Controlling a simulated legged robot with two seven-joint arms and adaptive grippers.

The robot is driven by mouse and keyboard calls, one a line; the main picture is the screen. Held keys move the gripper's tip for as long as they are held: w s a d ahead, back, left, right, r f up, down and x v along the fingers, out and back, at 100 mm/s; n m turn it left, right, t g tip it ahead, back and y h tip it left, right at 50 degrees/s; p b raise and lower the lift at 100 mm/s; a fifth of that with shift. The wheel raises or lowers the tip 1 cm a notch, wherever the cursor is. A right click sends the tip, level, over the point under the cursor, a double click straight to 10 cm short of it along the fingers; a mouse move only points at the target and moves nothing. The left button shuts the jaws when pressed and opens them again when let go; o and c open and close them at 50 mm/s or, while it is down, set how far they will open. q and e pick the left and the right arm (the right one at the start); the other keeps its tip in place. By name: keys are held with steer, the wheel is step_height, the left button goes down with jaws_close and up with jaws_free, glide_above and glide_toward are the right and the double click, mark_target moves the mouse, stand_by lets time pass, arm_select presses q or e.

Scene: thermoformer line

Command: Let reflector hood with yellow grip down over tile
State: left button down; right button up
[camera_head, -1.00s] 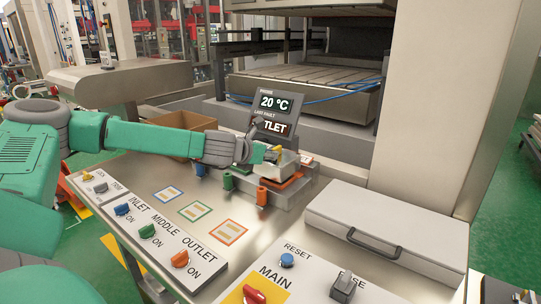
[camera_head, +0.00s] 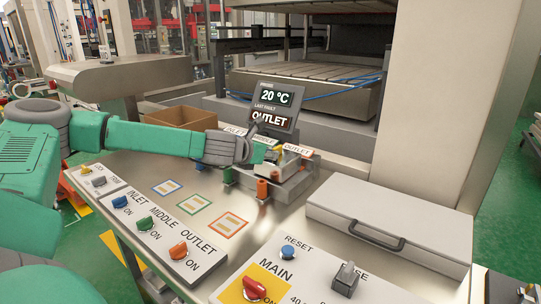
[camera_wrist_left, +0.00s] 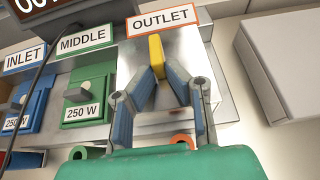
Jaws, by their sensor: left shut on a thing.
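My left gripper (camera_head: 272,154) is shut on the yellow grip (camera_wrist_left: 157,56) of the reflector hood. The hood (camera_wrist_left: 186,66) is a shiny grey metal box at the outlet station, below the OUTLET sign (camera_wrist_left: 174,17). In the head view the hood (camera_head: 290,168) is partly behind my gripper. The tile at the outlet is hidden under the hood, and I cannot tell whether the hood's lower edge is fully seated. My right gripper is not in view.
The middle station (camera_wrist_left: 90,95) and inlet station (camera_wrist_left: 27,108) stand left of the hood. A display (camera_head: 272,108) reads OUTLET behind them. Orange (camera_head: 262,189) and green posts stand in front. A closed grey case (camera_head: 390,220) lies to the right.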

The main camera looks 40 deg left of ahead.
arm_select(q)
steer(key=shift+f, duration=0.25)
steer(key=c, duration=1.5)
jaws_free()
steer(key=v, duration=1.2)
